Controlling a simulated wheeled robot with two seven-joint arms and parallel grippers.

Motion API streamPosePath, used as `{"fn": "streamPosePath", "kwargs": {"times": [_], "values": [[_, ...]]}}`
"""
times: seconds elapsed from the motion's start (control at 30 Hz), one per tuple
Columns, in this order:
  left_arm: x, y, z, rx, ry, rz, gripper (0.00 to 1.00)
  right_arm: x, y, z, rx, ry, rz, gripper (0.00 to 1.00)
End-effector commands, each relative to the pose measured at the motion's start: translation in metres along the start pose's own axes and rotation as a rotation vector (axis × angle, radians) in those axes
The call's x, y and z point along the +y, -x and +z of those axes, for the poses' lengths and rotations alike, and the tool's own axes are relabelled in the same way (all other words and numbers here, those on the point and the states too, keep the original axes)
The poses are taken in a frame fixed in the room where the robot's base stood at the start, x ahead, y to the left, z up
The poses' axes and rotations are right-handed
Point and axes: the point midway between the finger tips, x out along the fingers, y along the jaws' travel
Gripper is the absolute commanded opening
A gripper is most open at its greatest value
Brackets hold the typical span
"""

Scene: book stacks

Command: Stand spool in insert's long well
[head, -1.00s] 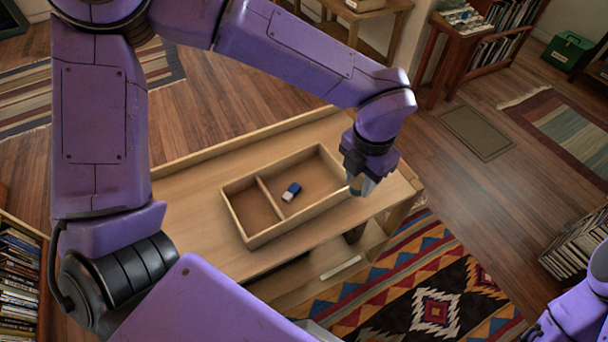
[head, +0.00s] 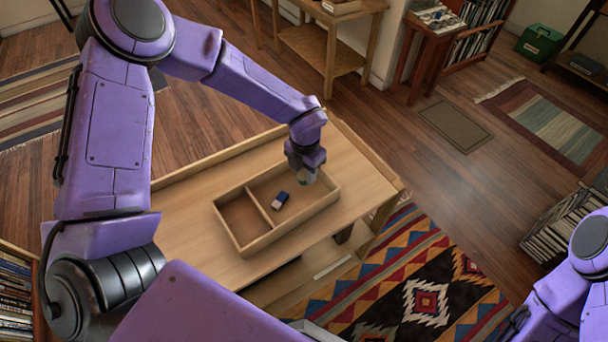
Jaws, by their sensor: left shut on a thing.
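The insert (head: 262,243) is a shallow open wooden box on the wooden table. A divider splits it into a short well (head: 240,219) at the left and a long well (head: 289,212) at the right. My left gripper (head: 303,178) points down over the far right end of the long well. It is shut on the spool, a small tan piece mostly hidden by the fingers; I cannot tell whether it touches the well floor. My right gripper is out of view; only part of that arm shows at the lower right.
The table (head: 349,182) is bare to the right of the insert and has a raised back edge. A patterned rug (head: 420,290) lies on the floor in front.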

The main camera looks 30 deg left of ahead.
Motion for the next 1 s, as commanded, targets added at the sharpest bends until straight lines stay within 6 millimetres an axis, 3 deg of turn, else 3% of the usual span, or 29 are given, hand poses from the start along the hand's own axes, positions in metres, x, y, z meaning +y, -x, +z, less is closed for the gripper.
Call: {"fn": "streamPosePath", "kwargs": {"times": [0.2, 0.53, 0.57, 0.6, 0.63, 1.0], "values": [[-0.001, -0.028, -0.001, 0.001, -0.001, 0.000, 0.05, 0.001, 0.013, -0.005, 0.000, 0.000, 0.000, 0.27], [-0.001, -0.034, 0.000, 0.001, 0.000, -0.001, 0.05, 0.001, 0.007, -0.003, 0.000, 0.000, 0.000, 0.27], [-0.001, -0.033, 0.000, 0.001, 0.000, -0.001, 0.40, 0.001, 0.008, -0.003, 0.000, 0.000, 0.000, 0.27], [-0.001, -0.033, 0.000, 0.001, 0.000, -0.001, 0.53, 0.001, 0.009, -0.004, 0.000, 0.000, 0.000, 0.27], [-0.001, -0.033, 0.000, 0.000, 0.000, -0.001, 0.59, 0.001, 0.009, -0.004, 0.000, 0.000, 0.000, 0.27], [-0.001, -0.024, 0.000, -0.002, 0.000, -0.001, 0.59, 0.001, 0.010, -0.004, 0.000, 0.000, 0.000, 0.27]]}}
